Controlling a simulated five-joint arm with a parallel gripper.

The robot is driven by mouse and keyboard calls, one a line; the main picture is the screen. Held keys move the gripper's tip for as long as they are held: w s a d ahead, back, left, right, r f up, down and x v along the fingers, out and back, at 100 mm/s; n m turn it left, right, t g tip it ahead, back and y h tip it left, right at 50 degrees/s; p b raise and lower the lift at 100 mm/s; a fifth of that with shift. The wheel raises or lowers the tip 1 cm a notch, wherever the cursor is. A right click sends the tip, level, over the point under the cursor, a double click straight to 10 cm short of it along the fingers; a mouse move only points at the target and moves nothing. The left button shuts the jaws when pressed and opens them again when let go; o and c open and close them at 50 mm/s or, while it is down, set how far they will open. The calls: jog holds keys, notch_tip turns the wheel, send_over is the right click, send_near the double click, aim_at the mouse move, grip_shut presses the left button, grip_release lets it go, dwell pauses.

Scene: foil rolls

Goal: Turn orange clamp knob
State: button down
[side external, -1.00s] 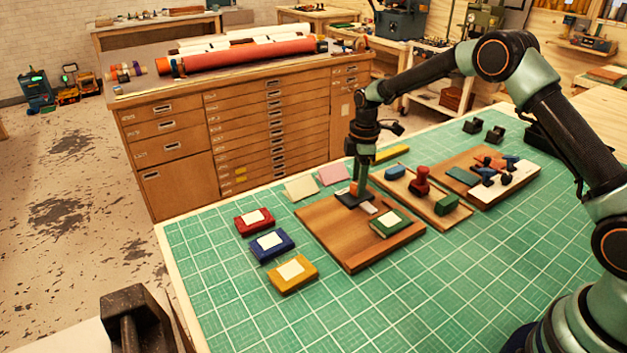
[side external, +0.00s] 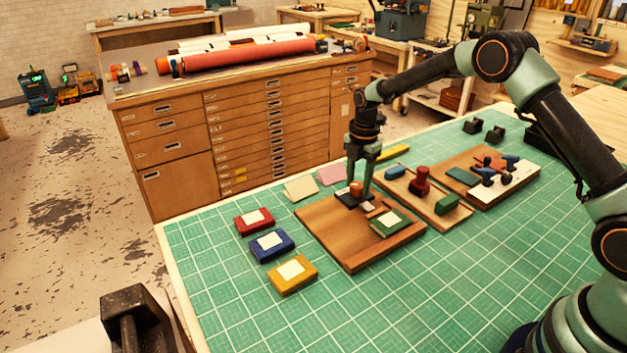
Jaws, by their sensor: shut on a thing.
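The orange clamp knob (side external: 355,188) sits low on a dark clamp base (side external: 350,200) near the back edge of a brown wooden board (side external: 345,236). My gripper (side external: 357,184) points straight down over the board and is shut on the orange knob. Its fingers hide part of the knob. A green block with a white label (side external: 391,222) lies on the same board, to the right of the clamp.
Red (side external: 254,221), blue (side external: 271,244) and yellow (side external: 292,274) labelled blocks lie left of the board. A tray with a red stamp (side external: 421,184) and a second board (side external: 478,170) lie to the right. The front of the green mat (side external: 370,310) is clear.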

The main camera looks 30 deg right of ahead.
aim_at(359, 185)
dwell(0.5)
jog(key=shift+c, duration=1.8)
grip_release()
notch_tip(359, 185, up, 12)
jog(key=shift+s, duration=0.15)
jog(key=shift+r, duration=0.15)
jog(key=s+a+r+m+t, duration=0.2)
jog(key=s+r+m+t, duration=0.1)
jog(key=s+r+m, duration=0.8)
jog(key=s+f+m+t, duration=0.2)
jog(key=s+m, duration=0.8)
jog(key=s, duration=0.3)
jog(key=shift+s+a+f, duration=0.15)
jog(key=shift+a, duration=0.15)
